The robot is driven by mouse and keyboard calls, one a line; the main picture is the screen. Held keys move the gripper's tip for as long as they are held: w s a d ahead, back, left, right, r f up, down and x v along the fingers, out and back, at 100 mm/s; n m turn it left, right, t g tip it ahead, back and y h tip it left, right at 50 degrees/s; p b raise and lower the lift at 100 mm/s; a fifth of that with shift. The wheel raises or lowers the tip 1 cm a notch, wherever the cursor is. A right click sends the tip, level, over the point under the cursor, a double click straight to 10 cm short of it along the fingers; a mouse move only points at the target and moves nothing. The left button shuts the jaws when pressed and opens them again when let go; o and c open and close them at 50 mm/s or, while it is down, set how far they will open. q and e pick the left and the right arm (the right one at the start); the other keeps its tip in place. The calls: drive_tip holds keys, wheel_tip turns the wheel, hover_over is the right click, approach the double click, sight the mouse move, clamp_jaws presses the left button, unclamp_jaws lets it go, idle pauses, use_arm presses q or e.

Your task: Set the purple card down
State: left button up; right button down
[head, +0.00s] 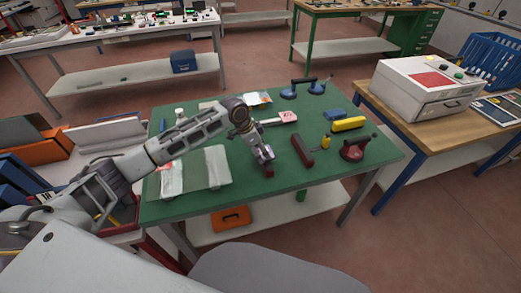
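My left arm reaches in from the left over the green-topped table (190,207). My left gripper (263,160) points down above the middle of the table top. Its fingers look dark red and grey and are too small here to show whether they are open or shut. I cannot make out a purple card in the head view. If it is at the gripper or behind the arm, it is hidden or too small to tell. My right gripper is not in view.
A dark red bar (303,150), a small yellow bottle (326,142), a dark red tool (357,149), a yellow object (348,124) and a blue block (335,115) lie right of the gripper. A suction lifter (305,87) stands behind. Clear sheets (217,166) lie left. The front-middle table top is clear.

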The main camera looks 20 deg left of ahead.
use_arm(q)
drive_tip(key=shift+f, duration=0.1)
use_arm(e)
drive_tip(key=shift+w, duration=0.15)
use_arm(q)
drive_tip(key=o, duration=0.8)
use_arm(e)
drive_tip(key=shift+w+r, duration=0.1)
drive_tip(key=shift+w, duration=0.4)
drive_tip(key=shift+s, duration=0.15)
